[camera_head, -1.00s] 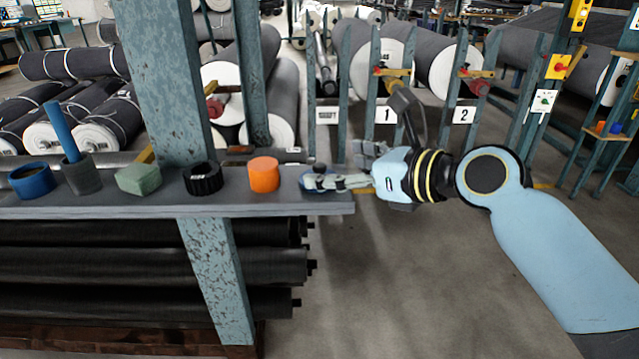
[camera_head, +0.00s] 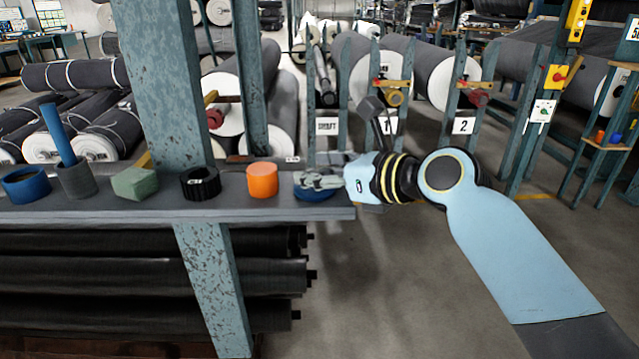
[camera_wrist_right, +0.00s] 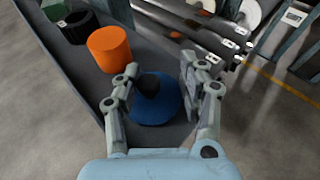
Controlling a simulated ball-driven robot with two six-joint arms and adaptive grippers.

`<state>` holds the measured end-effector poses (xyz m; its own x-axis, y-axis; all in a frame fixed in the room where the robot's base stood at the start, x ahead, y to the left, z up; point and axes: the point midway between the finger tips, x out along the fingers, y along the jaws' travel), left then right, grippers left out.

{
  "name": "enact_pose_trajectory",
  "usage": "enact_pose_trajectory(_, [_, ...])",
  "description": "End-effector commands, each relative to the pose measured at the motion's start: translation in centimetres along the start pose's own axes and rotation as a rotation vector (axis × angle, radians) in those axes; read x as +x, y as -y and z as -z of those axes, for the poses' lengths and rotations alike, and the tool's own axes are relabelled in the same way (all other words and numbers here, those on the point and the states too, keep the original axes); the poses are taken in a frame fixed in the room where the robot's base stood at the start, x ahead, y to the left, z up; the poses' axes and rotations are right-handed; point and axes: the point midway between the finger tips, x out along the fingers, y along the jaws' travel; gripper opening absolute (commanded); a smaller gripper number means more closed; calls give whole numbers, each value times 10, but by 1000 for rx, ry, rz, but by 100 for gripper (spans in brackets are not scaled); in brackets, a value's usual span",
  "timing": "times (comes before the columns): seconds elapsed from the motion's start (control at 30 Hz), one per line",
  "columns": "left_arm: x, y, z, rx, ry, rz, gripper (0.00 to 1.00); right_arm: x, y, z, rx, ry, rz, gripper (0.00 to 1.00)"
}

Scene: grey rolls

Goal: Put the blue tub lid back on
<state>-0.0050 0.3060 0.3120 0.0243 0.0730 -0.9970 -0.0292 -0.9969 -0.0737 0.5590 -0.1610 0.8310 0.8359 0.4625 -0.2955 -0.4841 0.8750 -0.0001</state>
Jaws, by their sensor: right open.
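The blue lid (camera_wrist_right: 156,101), a round disc with a dark knob (camera_wrist_right: 149,85), lies on the grey shelf near its right end. In the head view the blue lid (camera_head: 316,194) is partly hidden under my right gripper (camera_head: 318,181). In the wrist view my right gripper (camera_wrist_right: 155,83) is open, its fingers on either side of the knob and over the lid. I cannot tell whether they touch it. The blue tub (camera_head: 27,184), round and open at the top, stands at the far left of the shelf. My left gripper is not in view.
Between tub and lid on the shelf (camera_head: 330,212) stand a dark cup (camera_head: 76,181) holding a blue rod, a green block (camera_head: 135,183), a black ring (camera_head: 201,183) and an orange cylinder (camera_head: 262,180). A blue post (camera_head: 165,90) rises behind the shelf.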

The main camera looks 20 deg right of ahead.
Motion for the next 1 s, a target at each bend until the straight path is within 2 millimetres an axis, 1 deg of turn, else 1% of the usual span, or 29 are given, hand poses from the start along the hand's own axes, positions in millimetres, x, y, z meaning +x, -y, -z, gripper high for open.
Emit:
enact_pose_trajectory(0.03, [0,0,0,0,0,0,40,0,0,0,0,0,0,28])
enact_pose_trajectory(0.23, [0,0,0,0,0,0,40,0,0,0,0,0,0,3])
enact_pose_trajectory(0.3, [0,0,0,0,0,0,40,0,0,0,0,0,0,1])
enact_pose_trajectory(0.8, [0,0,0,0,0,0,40,0,0,3,2,-7,-1,0])
enact_pose_trajectory(0.9, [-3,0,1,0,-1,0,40,-1,0,-1,1,-7,-2,0])
enact_pose_trajectory(1.0, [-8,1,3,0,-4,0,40,-4,0,-12,0,-4,-2,0])
